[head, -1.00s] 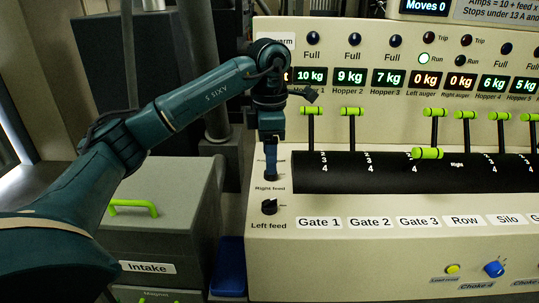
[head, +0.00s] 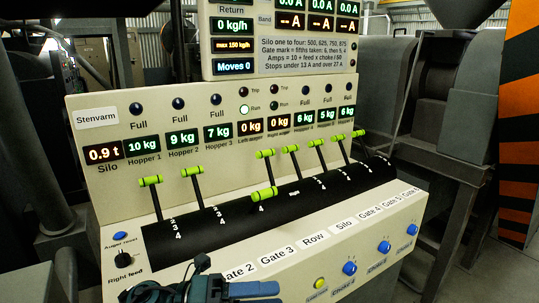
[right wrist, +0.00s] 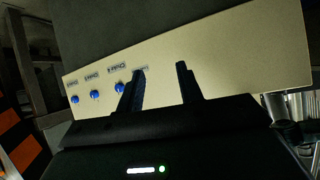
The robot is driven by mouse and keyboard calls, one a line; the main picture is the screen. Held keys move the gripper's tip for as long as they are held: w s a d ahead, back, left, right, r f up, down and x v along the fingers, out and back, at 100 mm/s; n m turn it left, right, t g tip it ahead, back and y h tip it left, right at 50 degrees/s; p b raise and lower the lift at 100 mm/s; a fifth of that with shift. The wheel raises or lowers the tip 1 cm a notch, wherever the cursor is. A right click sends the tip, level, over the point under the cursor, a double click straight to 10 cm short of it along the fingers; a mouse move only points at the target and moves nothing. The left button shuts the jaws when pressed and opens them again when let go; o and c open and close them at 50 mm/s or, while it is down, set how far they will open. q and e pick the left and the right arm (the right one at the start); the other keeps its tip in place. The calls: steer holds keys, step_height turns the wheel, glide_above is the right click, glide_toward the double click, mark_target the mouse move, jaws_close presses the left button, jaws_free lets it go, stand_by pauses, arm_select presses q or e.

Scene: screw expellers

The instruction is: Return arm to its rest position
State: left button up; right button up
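The cream console (head: 85,130) carries a black lever drum (head: 225,222) with several green-handled levers. The Right feed knob (head: 123,258) is at its left, and blue choke knobs (head: 384,247) are at its right. Grey machinery (head: 385,90) and an orange-black striped post (head: 520,120) stand further right.

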arm_select(q)
steer(key=w+a+f+n+t+y+p, duration=0.1)
steer(key=a+f+n+t+y, duration=0.3)
steer(key=n+t, duration=0.65)
steer(key=a+f+n+t+y, duration=0.35)
steer(key=n+t+y, duration=0.2)
steer(key=n, duration=0.95)
steer(key=s+a+f+n+g+y, duration=0.3)
steer(key=s+f+n, duration=0.2)
steer(key=f, duration=0.3)
steer(key=s+a+f+n+g+y+p, duration=0.1)
steer(key=s+a+f+n+g+y, duration=0.1)
steer(key=s+f+n, duration=0.4)
step_height(320, 180, down, 2)
steer(key=shift+s+a+f+g+y, duration=0.25)
steer(key=shift+s+a+g+y, duration=0.15)
steer(key=shift+s+y, duration=0.25)
